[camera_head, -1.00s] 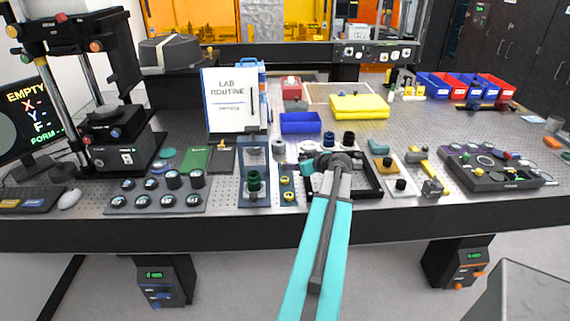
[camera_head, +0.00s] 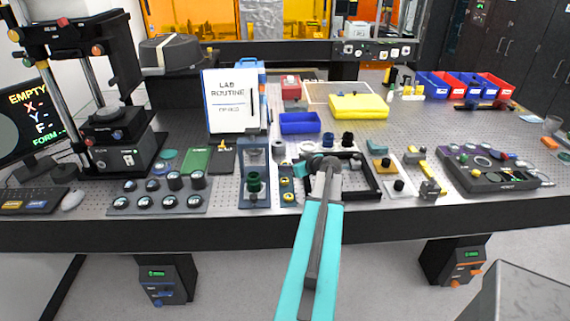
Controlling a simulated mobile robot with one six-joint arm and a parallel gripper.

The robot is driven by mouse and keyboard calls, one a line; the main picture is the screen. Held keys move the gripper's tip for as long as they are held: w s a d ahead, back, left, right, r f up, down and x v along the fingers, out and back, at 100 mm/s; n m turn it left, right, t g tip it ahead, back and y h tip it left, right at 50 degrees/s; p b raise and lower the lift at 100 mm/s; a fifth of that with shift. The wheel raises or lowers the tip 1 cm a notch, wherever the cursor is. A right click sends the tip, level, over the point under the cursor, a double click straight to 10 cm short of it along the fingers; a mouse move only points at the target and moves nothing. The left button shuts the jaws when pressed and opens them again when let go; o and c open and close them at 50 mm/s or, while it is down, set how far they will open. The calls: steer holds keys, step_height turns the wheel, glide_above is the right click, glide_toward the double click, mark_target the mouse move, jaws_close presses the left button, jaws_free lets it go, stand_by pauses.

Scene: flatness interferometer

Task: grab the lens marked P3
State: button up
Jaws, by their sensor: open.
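Several round dark-rimmed lenses stand in two rows on a grey tray (camera_head: 158,209) at the left front of the bench. Their markings are too small to read, so I cannot tell which one is P3. My teal arm reaches up from the bottom of the picture to the middle of the bench. My gripper (camera_head: 302,168) is at its far end, well to the right of the lens tray, partly hidden by my wrist. Its fingers do not show clearly, and I see nothing held in it.
A blue stand with a green knob (camera_head: 254,184) and a narrow blue plate (camera_head: 287,186) lie between the lens tray and my gripper. A black square frame (camera_head: 372,183) is just right of my wrist. A black instrument (camera_head: 105,155) stands behind the tray's left side.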

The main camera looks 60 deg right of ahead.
steer(key=shift+x, duration=0.95)
steer(key=shift+c, duration=0.3)
steer(key=c, duration=1.1)
